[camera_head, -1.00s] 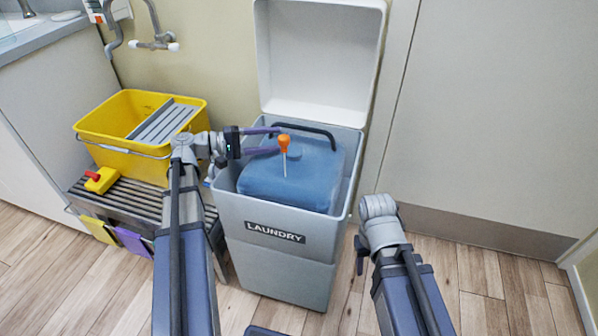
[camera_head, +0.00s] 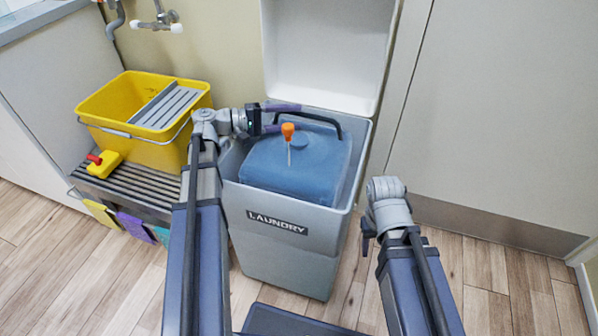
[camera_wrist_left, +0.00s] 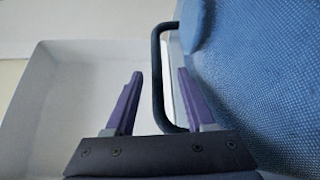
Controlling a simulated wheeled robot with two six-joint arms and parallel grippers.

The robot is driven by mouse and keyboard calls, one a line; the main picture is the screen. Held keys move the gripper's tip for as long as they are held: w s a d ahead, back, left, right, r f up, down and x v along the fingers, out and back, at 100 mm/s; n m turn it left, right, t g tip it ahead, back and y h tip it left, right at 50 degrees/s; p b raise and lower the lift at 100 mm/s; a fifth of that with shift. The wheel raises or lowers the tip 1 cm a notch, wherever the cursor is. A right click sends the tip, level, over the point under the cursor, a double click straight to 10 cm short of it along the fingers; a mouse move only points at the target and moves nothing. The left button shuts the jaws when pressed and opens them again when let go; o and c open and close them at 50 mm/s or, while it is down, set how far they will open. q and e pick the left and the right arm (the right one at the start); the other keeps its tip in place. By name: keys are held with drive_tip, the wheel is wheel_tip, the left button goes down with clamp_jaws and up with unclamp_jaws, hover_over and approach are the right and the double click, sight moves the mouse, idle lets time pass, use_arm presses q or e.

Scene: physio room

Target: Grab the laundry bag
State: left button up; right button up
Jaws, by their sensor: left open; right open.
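The blue laundry bag (camera_head: 300,167) sits in the open grey bin labelled LAUNDRY (camera_head: 270,245). Its black handle (camera_head: 326,119) arches over the bag's back edge. My left gripper (camera_head: 288,118) is open at the left end of the handle. In the left wrist view the handle (camera_wrist_left: 157,85) runs between the two purple fingers of the left gripper (camera_wrist_left: 159,73), with gaps to both, and the bag's blue weave (camera_wrist_left: 265,80) fills the right side. My right gripper (camera_head: 367,238) is open and empty, low at the right of the bin; its fingers are mostly hidden.
The bin's white lid (camera_head: 325,50) stands raised behind the bag. An orange-headed pin (camera_head: 288,131) shows in front of the bag. A yellow bucket (camera_head: 105,110) and a red-yellow object (camera_head: 104,165) stand on a slatted bench at left. Floor at right is clear.

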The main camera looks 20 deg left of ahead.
sight(303, 116)
use_arm(q)
drive_tip(key=x, duration=0.4)
drive_tip(key=shift+w+d+r, duration=0.15)
drive_tip(key=shift+d, duration=0.15)
drive_tip(key=shift+c, duration=0.3)
clamp_jaws()
idle(0.7)
drive_tip(key=shift+r, duration=0.1)
